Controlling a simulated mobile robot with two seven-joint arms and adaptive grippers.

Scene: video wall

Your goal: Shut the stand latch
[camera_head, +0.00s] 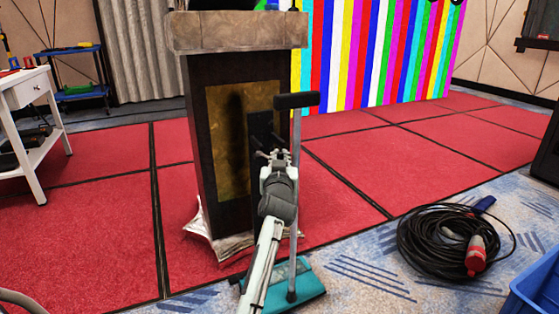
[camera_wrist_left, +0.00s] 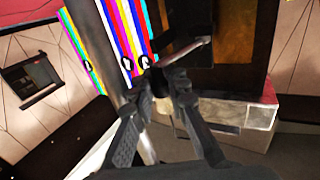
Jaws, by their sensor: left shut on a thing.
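The stand is a dark pedestal (camera_head: 199,130) with a stone-like top and a gold panel, upright at the centre in the head view. A dark plate on its face carries the stand latch, whose bar (camera_wrist_left: 188,52) shows in the left wrist view. My left gripper (camera_head: 268,156) is at this plate, in front of the stand. In the left wrist view its fingers (camera_wrist_left: 160,86) close around the dark near part of the latch. The fingers hide much of that part. My right gripper is not in view.
A grey pole (camera_head: 295,190) with a dark top grip and teal base (camera_head: 298,286) stands close to my left gripper. A black cable coil (camera_head: 440,236) and blue crate (camera_head: 537,290) are at right. A white table (camera_head: 27,92) is at left. The red floor is mostly clear.

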